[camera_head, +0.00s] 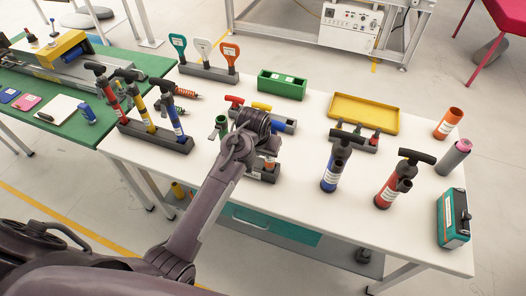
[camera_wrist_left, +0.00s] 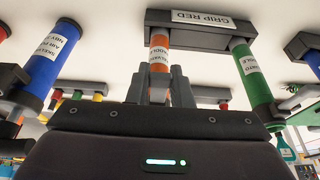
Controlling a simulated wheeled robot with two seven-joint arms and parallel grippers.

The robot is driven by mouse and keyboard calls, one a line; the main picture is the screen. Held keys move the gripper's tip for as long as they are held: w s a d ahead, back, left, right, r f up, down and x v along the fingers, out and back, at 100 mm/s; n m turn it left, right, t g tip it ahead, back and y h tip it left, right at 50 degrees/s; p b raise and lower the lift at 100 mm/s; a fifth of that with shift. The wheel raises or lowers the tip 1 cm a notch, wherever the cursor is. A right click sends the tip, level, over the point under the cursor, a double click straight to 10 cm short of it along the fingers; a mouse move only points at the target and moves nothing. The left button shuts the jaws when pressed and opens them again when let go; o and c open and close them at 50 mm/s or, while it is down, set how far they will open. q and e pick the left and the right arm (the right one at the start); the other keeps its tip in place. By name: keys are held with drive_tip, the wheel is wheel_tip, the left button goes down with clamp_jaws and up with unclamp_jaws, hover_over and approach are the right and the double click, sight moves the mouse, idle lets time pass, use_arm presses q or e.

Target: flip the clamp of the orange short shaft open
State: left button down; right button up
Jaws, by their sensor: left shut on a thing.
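The orange short shaft (camera_wrist_left: 159,55) carries a white label and stands between the fingers in the left wrist view. In the head view a bit of orange (camera_head: 270,163) shows beside my gripper, mostly hidden by my arm. My left gripper (camera_head: 262,150) is at the dark holder near the table's front middle. In the left wrist view its fingers (camera_wrist_left: 163,88) are shut around the orange shaft's near part. The clamp itself is hidden or too small to make out. My right gripper is in neither view.
On the white table, a blue pump (camera_head: 331,172) and a red pump (camera_head: 388,190) stand right; a three-shaft rack (camera_head: 160,140) stands left.

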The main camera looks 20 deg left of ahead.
use_arm(q)
drive_tip(key=shift+s+f, duration=0.1)
drive_tip(key=shift+f, duration=0.05)
drive_tip(key=c, duration=1.3)
unclamp_jaws()
drive_tip(key=v, duration=0.8)
drive_tip(key=shift+f, duration=0.1)
